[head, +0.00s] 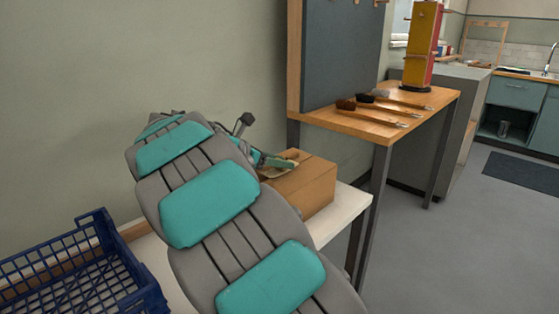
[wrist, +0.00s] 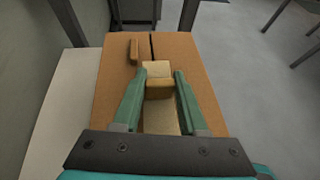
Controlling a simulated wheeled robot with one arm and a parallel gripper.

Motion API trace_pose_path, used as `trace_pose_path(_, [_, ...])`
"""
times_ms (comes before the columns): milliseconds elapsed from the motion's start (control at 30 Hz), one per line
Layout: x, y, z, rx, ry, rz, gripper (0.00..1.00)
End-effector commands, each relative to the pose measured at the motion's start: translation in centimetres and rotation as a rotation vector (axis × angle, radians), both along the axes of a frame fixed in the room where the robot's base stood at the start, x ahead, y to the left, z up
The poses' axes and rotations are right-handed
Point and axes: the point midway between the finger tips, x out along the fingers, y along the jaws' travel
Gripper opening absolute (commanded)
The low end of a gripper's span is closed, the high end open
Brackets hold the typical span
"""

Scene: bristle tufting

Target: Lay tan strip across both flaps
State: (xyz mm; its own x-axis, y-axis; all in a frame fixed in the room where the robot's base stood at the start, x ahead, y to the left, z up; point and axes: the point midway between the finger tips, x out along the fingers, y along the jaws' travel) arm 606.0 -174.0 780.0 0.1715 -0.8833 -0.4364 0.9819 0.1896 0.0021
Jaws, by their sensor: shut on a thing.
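A brown cardboard box (head: 305,188) stands on a pale table, and its top fills the middle of the wrist view (wrist: 110,85). A dark seam between the two closed flaps shows at the far end of the top. My gripper (wrist: 159,82) is over the box top, shut on a tan strip piece (wrist: 158,70) between its green fingertips. A paler tan band (wrist: 160,120) shows below the piece, between the fingers. I cannot tell if the piece touches the flaps. In the head view my gripper (head: 278,162) is partly hidden by my arm.
A small brown piece (wrist: 134,50) lies on the box top left of the seam. A blue crate (head: 80,270) is at the lower left. A wooden bench (head: 350,122) with several brushes stands beyond the box. The pale tabletop (wrist: 60,120) is bare left of the box.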

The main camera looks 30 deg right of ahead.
Motion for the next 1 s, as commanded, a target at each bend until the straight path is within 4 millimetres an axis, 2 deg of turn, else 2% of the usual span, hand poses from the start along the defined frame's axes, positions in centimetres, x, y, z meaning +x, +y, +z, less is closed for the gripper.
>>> trace_pose_path(300, [-0.02, -0.01, -0.59, 0.000, 0.000, -0.001, 0.00])
trace_pose_path(333, [-0.02, -0.01, -0.63, 0.000, 0.000, -0.001, 0.43])
trace_pose_path(633, [-0.01, 0.00, -0.59, 0.000, -0.001, 0.000, 0.77])
trace_pose_path(867, [-0.01, 0.02, -0.57, 0.000, -0.001, 0.000, 0.77])
trace_pose_path(1000, [-0.10, 0.77, -0.18, -0.001, -0.002, 0.000, 0.77])
